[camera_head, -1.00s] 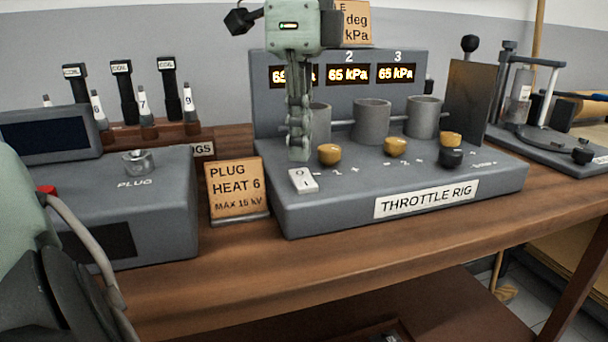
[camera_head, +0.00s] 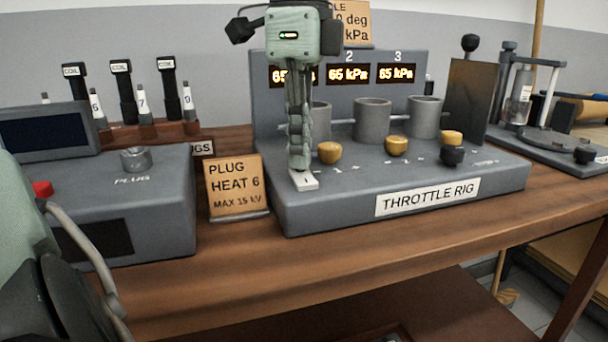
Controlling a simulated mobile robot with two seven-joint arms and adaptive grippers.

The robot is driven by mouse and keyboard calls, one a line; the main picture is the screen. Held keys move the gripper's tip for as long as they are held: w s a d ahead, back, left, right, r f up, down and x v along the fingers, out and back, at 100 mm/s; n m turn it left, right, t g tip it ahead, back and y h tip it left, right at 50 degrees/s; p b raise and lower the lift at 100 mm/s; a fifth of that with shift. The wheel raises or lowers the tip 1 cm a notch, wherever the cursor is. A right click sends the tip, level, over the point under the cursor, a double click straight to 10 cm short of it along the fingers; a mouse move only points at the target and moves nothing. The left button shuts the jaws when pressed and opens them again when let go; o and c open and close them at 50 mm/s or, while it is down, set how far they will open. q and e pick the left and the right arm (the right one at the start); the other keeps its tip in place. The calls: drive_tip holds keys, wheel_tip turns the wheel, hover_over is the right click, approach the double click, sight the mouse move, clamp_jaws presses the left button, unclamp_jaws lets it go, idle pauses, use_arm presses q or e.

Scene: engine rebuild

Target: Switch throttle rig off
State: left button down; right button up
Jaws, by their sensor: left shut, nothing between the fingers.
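The grey throttle rig (camera_head: 330,213) stands on the wooden bench with its label at the front. Its white rocker switch (camera_head: 308,183) is at the front left of its top. The lower end, marked 1, shows; the end marked 0 is hidden behind the fingers. My left gripper (camera_head: 299,165) points down from above, shut and empty, with its tips at the switch, seemingly touching it. The rig's displays (camera_head: 348,74) are lit and read 65 kPa; the leftmost is partly covered. My right gripper is not in view.
Yellow knobs (camera_head: 329,152) and a black knob (camera_head: 452,156) sit right of the switch. A plug heat card (camera_head: 236,186) stands just left of the rig. A grey plug tester (camera_head: 170,200) is further left. The bench front (camera_head: 330,245) is clear.

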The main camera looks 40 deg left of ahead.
use_arm(q)
drive_tip(key=shift+f+b, duration=0.3)
drive_tip(key=shift+f, duration=0.1)
drive_tip(key=shift+r, duration=0.1)
drive_tip(key=shift+r+p, duration=2.55)
drive_tip(key=shift+r, duration=0.95)
